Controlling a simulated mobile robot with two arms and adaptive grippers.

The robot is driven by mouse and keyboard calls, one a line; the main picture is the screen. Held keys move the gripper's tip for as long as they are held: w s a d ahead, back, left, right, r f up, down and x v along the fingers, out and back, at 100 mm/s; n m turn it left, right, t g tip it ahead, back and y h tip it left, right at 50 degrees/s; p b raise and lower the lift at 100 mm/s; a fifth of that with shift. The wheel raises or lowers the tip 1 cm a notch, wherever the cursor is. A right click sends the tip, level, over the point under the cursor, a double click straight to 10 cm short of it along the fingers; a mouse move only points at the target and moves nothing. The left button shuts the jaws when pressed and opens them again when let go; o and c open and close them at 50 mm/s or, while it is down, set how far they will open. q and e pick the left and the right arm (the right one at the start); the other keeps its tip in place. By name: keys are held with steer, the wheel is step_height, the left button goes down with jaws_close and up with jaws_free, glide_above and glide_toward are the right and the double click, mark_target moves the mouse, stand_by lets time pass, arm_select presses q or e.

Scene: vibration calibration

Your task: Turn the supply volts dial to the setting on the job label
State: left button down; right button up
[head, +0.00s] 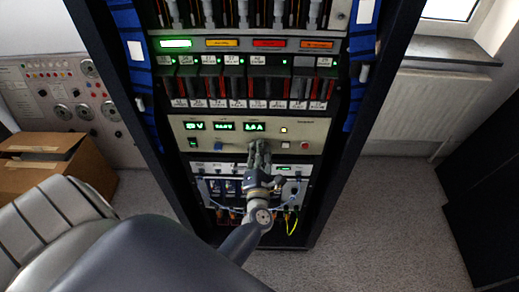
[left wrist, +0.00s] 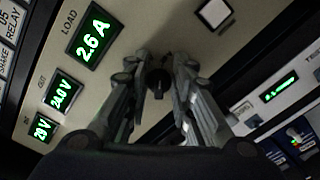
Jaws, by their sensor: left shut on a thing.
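The cream supply panel (head: 305,131) in the rack has three green readouts. In the left wrist view the load readout (left wrist: 93,35) shows 2.6A and the out readout (left wrist: 62,94) shows 24.0V. The in readout (left wrist: 43,127) is small and hard to read. My left gripper (head: 259,147) reaches up to the panel below the right readout. Its fingers are shut on a dark round dial (left wrist: 157,82), which sits between the fingertips. The dial's markings are not readable. I cannot make out a job label's text. My right gripper is not in view.
Modules with cables (head: 290,205) lie below. A cardboard box (head: 55,160) and a grey chair (head: 60,225) stand left. Floor is clear at right.

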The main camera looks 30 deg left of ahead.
arm_select(q)
steer(key=shift+m, duration=0.6)
steer(key=shift+f, duration=0.1)
steer(key=c, duration=1.5)
jaws_free()
steer(key=shift+c, duration=0.2)
steer(key=shift+d, duration=0.1)
steer(key=v, duration=0.7)
steer(key=shift+s, duration=0.25)
steer(key=shift+d, duration=0.1)
